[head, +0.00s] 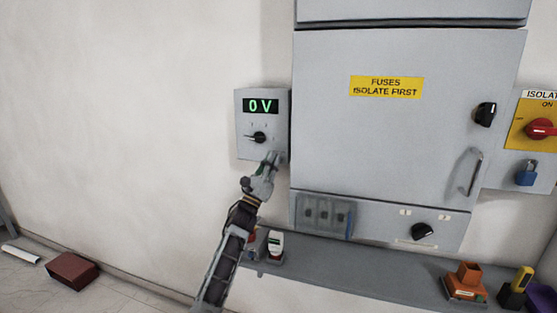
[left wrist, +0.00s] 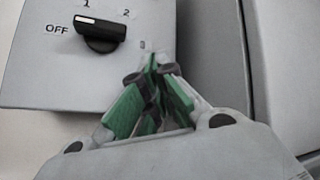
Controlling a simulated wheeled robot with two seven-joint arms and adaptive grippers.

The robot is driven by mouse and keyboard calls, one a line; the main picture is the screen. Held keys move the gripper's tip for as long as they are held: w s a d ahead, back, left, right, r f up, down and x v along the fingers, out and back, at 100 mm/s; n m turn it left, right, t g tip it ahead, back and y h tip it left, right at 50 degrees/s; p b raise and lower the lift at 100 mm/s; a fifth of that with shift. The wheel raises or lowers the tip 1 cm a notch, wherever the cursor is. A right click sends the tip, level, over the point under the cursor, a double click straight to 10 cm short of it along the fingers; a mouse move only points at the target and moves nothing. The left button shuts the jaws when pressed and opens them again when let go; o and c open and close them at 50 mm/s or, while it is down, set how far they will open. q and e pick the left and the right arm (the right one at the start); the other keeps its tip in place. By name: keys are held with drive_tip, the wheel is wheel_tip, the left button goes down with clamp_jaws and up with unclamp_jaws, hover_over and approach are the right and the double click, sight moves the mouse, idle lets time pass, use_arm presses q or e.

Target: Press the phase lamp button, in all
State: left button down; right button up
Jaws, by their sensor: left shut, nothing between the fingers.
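A small grey meter box (head: 246,148) on the wall shows a green "0 V" display (head: 261,106). Its black selector knob (head: 258,138) also shows in the left wrist view (left wrist: 100,40), with its white pointer toward OFF and with 1 and 2 marked beside it. My left gripper (head: 275,158) is shut and empty at the lower right of this box. In the left wrist view its green-padded fingers (left wrist: 152,65) meet just below a small dark mark on the box face. I cannot tell whether the tips touch the box. No button is clearly visible; the fingers hide that spot. My right gripper is out of view.
A large grey cabinet (head: 390,140) with a "FUSES ISOLATE FIRST" label (head: 386,87) stands close right of the box. A shelf (head: 350,256) below carries several small items. An isolator with a red handle (head: 540,129) and a blue padlock (head: 526,174) is far right.

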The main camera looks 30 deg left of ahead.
use_arm(q)
drive_tip(key=shift+w+b, duration=0.3)
drive_tip(key=shift+w, duration=0.05)
idle(0.7)
drive_tip(key=shift+s, duration=0.15)
idle(0.3)
drive_tip(key=shift+s+d, duration=0.15)
drive_tip(key=shift+s, duration=0.5)
drive_tip(key=shift+y, duration=0.3)
drive_tip(key=shift+s+d, duration=0.2)
drive_tip(key=shift+s, duration=0.6)
drive_tip(key=shift+s+d, duration=0.15)
drive_tip(key=shift+s, duration=0.7)
drive_tip(key=shift+s+d, duration=0.2)
drive_tip(key=shift+s, duration=0.6)
